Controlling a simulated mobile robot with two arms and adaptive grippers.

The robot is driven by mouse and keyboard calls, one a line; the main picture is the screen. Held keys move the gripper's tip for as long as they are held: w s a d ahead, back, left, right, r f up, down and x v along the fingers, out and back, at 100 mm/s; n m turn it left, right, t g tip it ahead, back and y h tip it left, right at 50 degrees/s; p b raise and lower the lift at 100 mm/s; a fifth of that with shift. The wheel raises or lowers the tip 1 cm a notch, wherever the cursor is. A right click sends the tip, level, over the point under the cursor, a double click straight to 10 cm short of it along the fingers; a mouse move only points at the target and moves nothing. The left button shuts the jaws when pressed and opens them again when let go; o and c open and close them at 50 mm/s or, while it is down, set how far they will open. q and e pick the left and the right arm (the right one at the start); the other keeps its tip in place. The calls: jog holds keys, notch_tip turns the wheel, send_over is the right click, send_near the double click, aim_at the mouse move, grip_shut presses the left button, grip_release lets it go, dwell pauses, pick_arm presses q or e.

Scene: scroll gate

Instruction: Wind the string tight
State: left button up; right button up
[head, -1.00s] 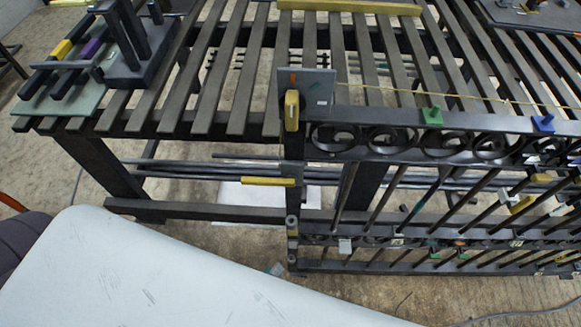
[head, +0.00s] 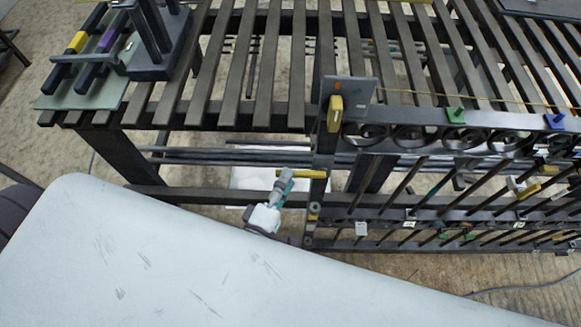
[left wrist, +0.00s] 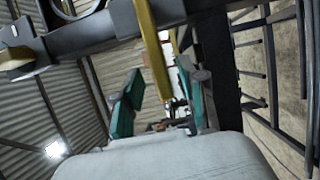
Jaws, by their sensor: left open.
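A thin yellowish string (head: 480,98) runs along the top of the dark scroll gate (head: 405,120), rightward from a grey plate (head: 352,90) at the gate's left end. A yellow block (head: 335,112) sits at the plate's lower edge. A yellow bar (head: 301,174) sticks out leftward from the gate's post, lower down. My left gripper (head: 285,181), with teal fingers, is just left of this bar and close to it. In the left wrist view, the left gripper (left wrist: 163,88) is open, with a yellow bar (left wrist: 153,55) reaching between its fingers; contact is not clear. My right gripper is out of view.
A slatted dark bench (head: 225,90) stands behind, with a rack of dark bars with yellow and purple bands (head: 100,48) at its left. Green (head: 454,114) and blue (head: 554,121) pegs sit on the gate's top rail. A large pale surface fills the lower left.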

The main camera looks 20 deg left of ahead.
pick_arm(q)
jog(key=shift+w+d, duration=0.2)
jog(key=shift+w, duration=1.2)
jog(key=shift+c, duration=0.4)
grip_shut()
